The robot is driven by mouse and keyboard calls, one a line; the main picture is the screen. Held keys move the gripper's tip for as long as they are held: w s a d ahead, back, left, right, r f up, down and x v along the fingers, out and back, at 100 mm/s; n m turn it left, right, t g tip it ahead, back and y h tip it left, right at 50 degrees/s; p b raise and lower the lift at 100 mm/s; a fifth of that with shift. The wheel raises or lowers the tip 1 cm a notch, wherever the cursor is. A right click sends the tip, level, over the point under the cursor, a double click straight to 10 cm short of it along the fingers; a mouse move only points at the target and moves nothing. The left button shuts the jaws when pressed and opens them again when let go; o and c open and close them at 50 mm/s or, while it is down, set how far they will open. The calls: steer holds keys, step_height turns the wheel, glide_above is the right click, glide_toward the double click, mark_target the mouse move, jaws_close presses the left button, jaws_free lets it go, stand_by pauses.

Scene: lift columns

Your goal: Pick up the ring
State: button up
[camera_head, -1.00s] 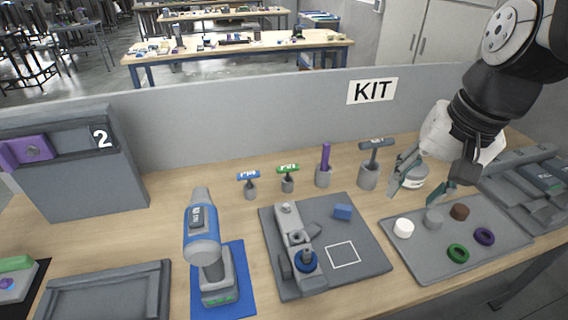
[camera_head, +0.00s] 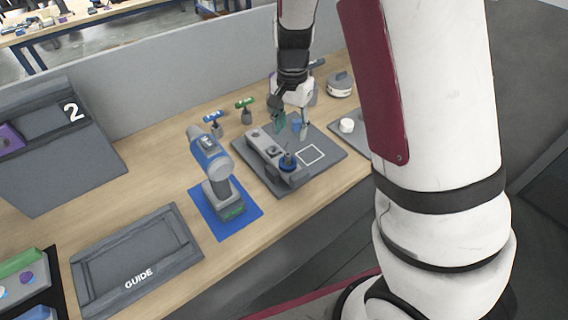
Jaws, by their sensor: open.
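A blue ring (camera_head: 288,166) sits around an upright peg on the grey fixture (camera_head: 262,145), on the dark grey board (camera_head: 325,142). My gripper (camera_head: 292,122) is open and points down over the back part of this board, behind the blue ring and apart from it. A small blue block (camera_head: 296,125) shows between and behind its fingers. The grey tray (camera_head: 345,137) at the right is mostly hidden behind my arm, and the green and purple rings seen on it earlier do not show now.
A blue power drill (camera_head: 212,165) stands on a blue mat left of the board. Small tool holders with green (camera_head: 244,103) and blue tools stand behind. A white piece (camera_head: 347,125) is on the tray. An empty guide frame (camera_head: 140,250) lies front left.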

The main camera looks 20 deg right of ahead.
mark_target(289, 156)
step_height(289, 156, down, 6)
steer(key=shift+r, duration=0.1)
steer(key=shift+s+a+f+p, duration=0.15)
steer(key=shift+f+p, duration=0.5)
steer(key=shift+f, duration=1.95)
steer(key=c, duration=0.9)
steer(key=shift+c, duration=0.2)
step_height(289, 156, up, 10)
steer(key=shift+r+b, duration=0.25)
steer(key=shift+b, duration=0.15)
